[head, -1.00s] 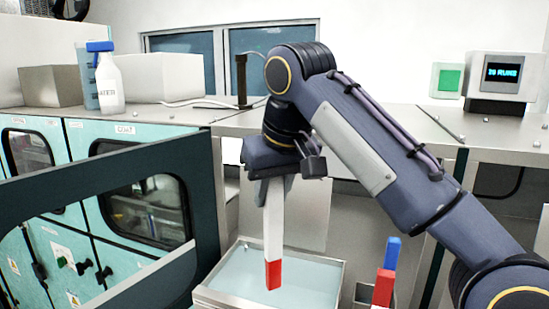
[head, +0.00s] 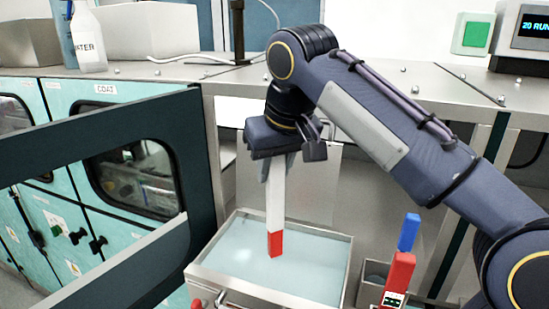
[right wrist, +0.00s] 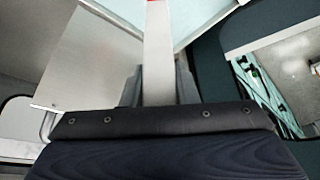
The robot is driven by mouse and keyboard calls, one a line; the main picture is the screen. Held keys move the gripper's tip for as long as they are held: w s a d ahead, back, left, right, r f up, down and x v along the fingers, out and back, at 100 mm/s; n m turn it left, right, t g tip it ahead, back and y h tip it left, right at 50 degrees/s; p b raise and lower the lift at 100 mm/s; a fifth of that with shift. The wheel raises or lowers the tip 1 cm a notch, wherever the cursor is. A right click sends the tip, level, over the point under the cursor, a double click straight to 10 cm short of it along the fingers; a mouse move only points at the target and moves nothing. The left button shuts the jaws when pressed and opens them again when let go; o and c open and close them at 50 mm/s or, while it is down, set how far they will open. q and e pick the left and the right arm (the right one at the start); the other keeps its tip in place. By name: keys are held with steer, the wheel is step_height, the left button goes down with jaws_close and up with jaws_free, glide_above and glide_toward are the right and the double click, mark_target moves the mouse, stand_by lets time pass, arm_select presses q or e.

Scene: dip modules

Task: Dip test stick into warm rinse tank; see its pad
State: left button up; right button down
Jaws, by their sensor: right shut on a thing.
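The test stick (head: 275,205) is a white strip with a red pad at its lower end (head: 276,243). My right gripper (head: 275,176) is shut on its upper part and holds it nearly upright. The stick also shows in the right wrist view (right wrist: 158,55), with a bit of red at the top edge. The metal tank (head: 349,262) holds pale blue liquid (head: 240,265). The red pad is over the liquid in the head view; I cannot tell whether it touches the surface. My left gripper is not in view.
A blue-topped stick (head: 408,232) and a red block-like stick (head: 399,272) stand in a small holder right of the tank. A dark frame (head: 206,185) stands close at left, before teal cabinets (head: 85,190). A spray bottle (head: 87,42) and a display (head: 525,30) are on the counter.

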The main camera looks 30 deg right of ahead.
mark_target(274, 210)
steer(key=shift+f+b, duration=3.25)
steer(key=shift+f, duration=1.4)
step_height(274, 210, up, 6)
steer(key=p, duration=0.6)
steer(key=shift+r+p, duration=0.25)
steer(key=shift+p, duration=0.05)
step_height(274, 210, up, 2)
steer(key=shift+r+p, duration=0.25)
steer(key=shift+p, duration=0.85)
steer(key=shift+r, duration=2.9)
